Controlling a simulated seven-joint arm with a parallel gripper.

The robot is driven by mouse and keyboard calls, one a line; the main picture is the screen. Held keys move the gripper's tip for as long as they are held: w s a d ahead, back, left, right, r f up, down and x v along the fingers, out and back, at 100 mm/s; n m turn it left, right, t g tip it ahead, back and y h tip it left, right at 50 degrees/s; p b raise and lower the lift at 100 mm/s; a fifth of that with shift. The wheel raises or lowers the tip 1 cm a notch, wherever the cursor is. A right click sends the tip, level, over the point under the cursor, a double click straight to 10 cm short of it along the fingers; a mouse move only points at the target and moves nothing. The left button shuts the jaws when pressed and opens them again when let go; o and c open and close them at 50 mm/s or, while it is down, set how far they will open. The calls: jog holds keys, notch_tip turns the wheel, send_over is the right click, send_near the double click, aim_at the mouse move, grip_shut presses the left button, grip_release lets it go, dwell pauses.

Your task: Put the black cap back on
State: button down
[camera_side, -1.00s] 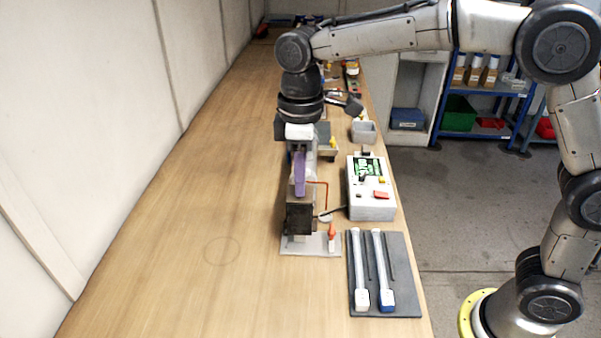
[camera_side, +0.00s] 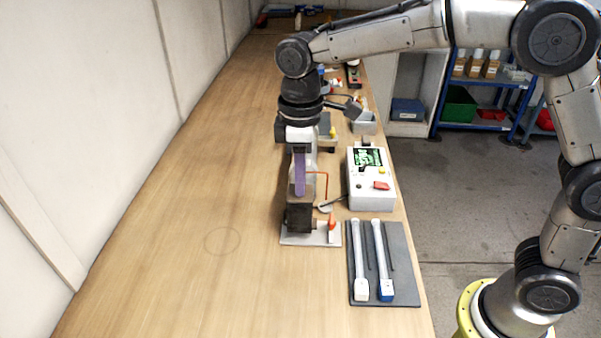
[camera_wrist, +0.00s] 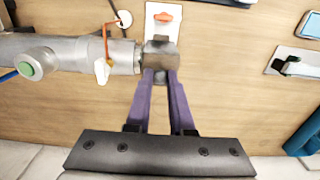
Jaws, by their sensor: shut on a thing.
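The black cap, a dark brownish-black block (camera_side: 300,212), is between the purple fingers of my gripper (camera_side: 300,190), low over the front of the reactor's pale base plate (camera_side: 298,239). In the wrist view my gripper (camera_wrist: 161,76) is shut on the cap (camera_wrist: 160,62). The reactor, a grey horizontal cylinder (camera_wrist: 95,54) with a green-centred round fitting, lies just left of the cap. The cap is roughly in line with its right end and touches or nearly touches it. I cannot tell whether it is seated. In the side view the cap and gripper hide most of the reactor.
An orange-red clamp handle (camera_side: 332,225) stands on the base plate. A white control box (camera_side: 370,190) with a screen is to the right. A dark mat (camera_side: 402,265) with two tube-shaped lamps lies in front. The table's left side is clear.

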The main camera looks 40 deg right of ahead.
jog(key=shift+f, duration=1.15)
jog(key=c, duration=0.7)
grip_release()
jog(key=shift+r, duration=0.1)
notch_tip(320, 180, up, 14)
jog(key=shift+f, duration=0.2)
